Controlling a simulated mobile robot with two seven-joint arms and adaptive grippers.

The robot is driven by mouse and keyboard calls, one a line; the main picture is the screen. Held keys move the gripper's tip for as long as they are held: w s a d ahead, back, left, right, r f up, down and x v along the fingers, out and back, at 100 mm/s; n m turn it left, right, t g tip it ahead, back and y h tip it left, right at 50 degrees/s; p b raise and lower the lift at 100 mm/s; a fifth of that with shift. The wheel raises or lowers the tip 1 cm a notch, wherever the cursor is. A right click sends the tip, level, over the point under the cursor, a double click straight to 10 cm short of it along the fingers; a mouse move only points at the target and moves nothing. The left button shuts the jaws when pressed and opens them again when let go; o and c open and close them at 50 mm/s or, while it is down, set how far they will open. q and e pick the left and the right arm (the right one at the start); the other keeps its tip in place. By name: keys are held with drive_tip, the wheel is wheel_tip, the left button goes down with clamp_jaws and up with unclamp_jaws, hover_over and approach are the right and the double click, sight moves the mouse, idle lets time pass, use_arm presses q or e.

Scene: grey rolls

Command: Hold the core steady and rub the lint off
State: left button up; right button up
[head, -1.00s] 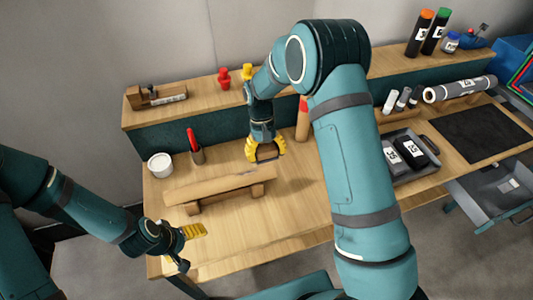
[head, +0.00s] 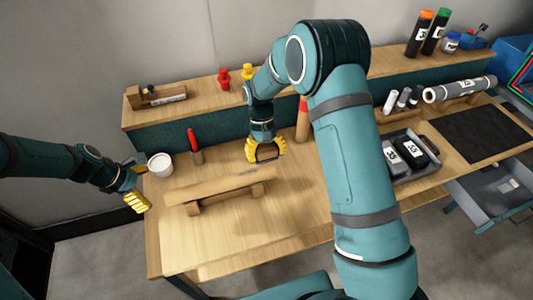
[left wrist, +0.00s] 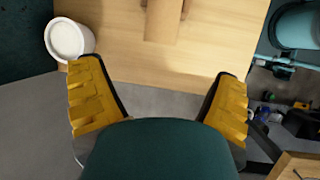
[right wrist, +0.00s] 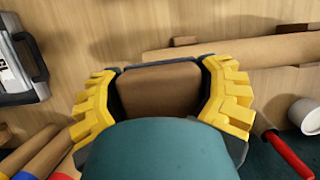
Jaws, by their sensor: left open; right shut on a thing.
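The long brown core (head: 220,187) lies across wooden supports (head: 193,209) on the left part of the bench. Its near end (left wrist: 162,20) shows at the top of the left wrist view. My left gripper (head: 136,202) is open and empty, off the bench's left edge and apart from the core. My right gripper (head: 266,152) is shut on a brown block (right wrist: 160,88), behind the right end of the core. In the right wrist view the core (right wrist: 250,50) passes beyond the fingers, and the block looks apart from it.
A white cup (head: 160,165) and a red-handled tool (head: 192,140) stand at the back left. A grey tray (head: 398,170) with dark packs, a dark mat (head: 480,134) and a grey roll (head: 460,88) are to the right. The bench front is clear.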

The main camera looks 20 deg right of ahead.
sight(169, 198)
use_arm(q)
drive_tip(key=x, duration=1.1)
drive_tip(key=c, duration=1.3)
